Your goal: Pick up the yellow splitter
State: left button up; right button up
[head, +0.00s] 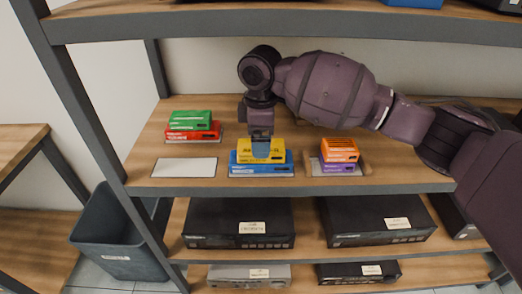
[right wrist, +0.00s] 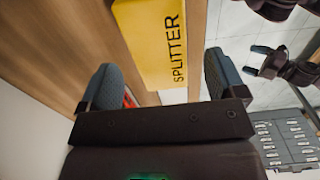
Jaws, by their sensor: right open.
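The yellow splitter (head: 275,152) is a flat box lying on a blue box (head: 275,169) on the shelf board, in the middle of the head view. Its side lettered SPLITTER shows in the right wrist view (right wrist: 158,38). My right gripper (head: 261,147) reaches down at the splitter in the head view and hides part of it. In the right wrist view my right gripper (right wrist: 160,72) is open, with the splitter ahead between the lines of its two fingers and not gripped. My left gripper (right wrist: 257,61) appears small at the right of that view; its jaw state is unclear.
Green (head: 190,120) and red (head: 180,136) boxes are stacked at left, orange (head: 340,150) over purple (head: 345,167) at right. A white plate (head: 185,167) lies front left. A shelf board (head: 300,28) spans above; dark hifi units (head: 239,223) stand below.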

notch_tip(320, 180, down, 4)
jog(key=shift+r+b, duration=0.1)
jog(key=shift+b, duration=0.2)
jog(key=c, duration=1.1)
jog(key=shift+r, duration=0.1)
